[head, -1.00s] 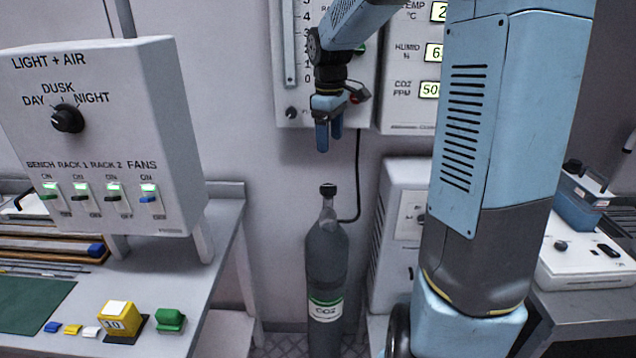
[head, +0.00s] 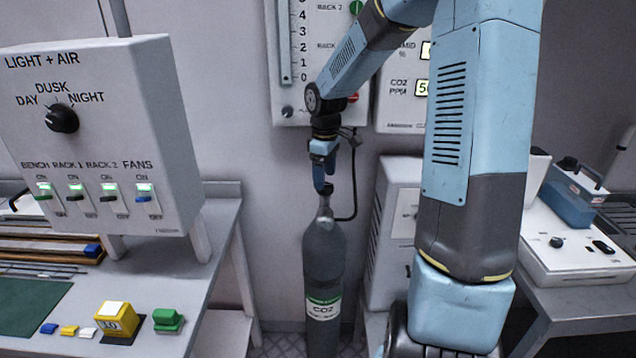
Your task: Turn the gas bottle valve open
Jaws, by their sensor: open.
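The grey CO2 gas bottle (head: 323,262) stands upright on the floor against the wall, between the left bench and a white cabinet. Its neck (head: 325,213) shows at the top. The black valve knob on the neck is mostly hidden by my gripper (head: 324,188). My gripper points straight down with its blue fingers at the height of the knob. The jaws are open, one finger overlapping the other in this view. I cannot tell whether the fingers touch the knob.
The LIGHT + AIR box (head: 105,140) stands at the left above the bench (head: 215,255). A white cabinet (head: 397,230) is close on the bottle's right, with a black hose (head: 355,190) hanging between. A wall panel (head: 290,60) is behind my arm.

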